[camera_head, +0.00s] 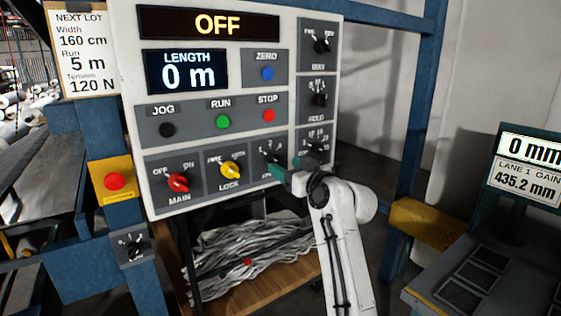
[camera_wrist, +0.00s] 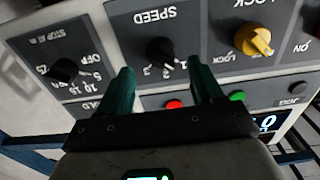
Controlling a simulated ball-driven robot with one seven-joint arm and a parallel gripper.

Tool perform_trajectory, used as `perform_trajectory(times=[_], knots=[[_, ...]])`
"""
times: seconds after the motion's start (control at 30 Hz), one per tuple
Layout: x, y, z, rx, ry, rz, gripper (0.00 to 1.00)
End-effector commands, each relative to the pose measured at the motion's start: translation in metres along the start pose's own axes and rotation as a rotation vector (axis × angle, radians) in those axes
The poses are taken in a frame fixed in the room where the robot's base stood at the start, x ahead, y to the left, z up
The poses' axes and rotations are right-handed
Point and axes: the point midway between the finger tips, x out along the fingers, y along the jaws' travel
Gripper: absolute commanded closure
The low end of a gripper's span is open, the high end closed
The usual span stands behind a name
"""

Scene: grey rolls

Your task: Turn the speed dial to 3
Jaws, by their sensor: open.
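The black speed dial (camera_wrist: 158,51) shows in the wrist view, with the label SPEED above it in the picture, upside down. Numbers sit around its lower side, partly hidden by my gripper; I cannot tell which one it points at. In the head view the speed dial (camera_head: 271,155) is in the panel's bottom row, partly covered by my gripper (camera_head: 287,166). My gripper (camera_wrist: 164,76) is open and empty. Its two teal fingers point toward the panel, one on each side of the dial in the wrist view; contact is not visible.
The yellow LOCK knob (camera_head: 229,170) and red MAIN knob (camera_head: 178,182) sit left of the dial. The STOP AT dial (camera_wrist: 64,70) is close on its other side. The upper display (camera_head: 210,23) reads OFF. A red button (camera_head: 115,181) is mounted left of the panel.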

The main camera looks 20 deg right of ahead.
Motion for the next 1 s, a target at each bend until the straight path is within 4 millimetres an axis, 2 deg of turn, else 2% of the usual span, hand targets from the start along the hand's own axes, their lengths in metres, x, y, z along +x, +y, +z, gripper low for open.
perform_trajectory(times=[0.1,0.3,0.73,1.0], knots=[[0.018,0.0,-0.001,0.001,-0.002,-0.001,0.34],[0.036,0.0,-0.001,0.0,0.0,0.0,0.34],[0.042,0.0,0.001,0.0,-0.001,0.0,0.34],[0.042,0.0,0.001,0.0,-0.001,0.0,0.59]])
